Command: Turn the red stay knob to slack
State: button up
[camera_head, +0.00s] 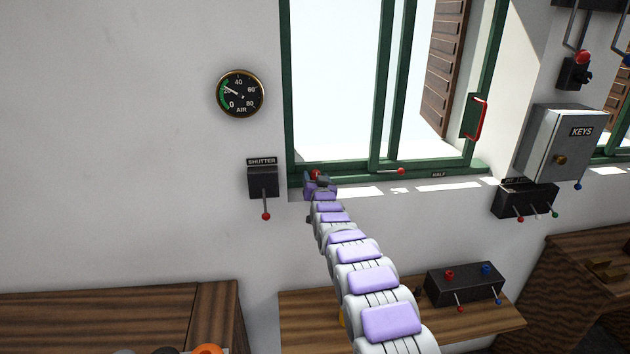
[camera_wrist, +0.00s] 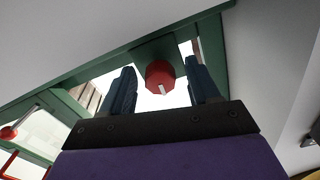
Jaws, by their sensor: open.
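The red stay knob (camera_wrist: 160,75) is a faceted red knob with a white mark on its face, set at a corner of the green window frame in the wrist view. My gripper (camera_wrist: 160,82) is open, with one dark blue finger on each side of the knob and a visible gap to both. I cannot tell whether the fingertips reach past the knob's face. In the head view the knob (camera_head: 316,174) shows as a small red patch at the window's lower left corner, partly hidden by my gripper (camera_head: 319,182).
A red-tipped lever (camera_head: 400,171) sits on the sill near a "HALF" label (camera_head: 439,174). A "SHUTTER" lever box (camera_head: 263,181) is left of my gripper, below an air gauge (camera_head: 240,94). A wooden shelf with a black control box (camera_head: 464,284) lies below.

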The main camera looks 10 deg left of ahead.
jog(key=v, duration=1.6)
jog(key=shift+s, duration=0.3)
jog(key=shift+a+f, duration=0.1)
jog(key=shift+f, duration=0.05)
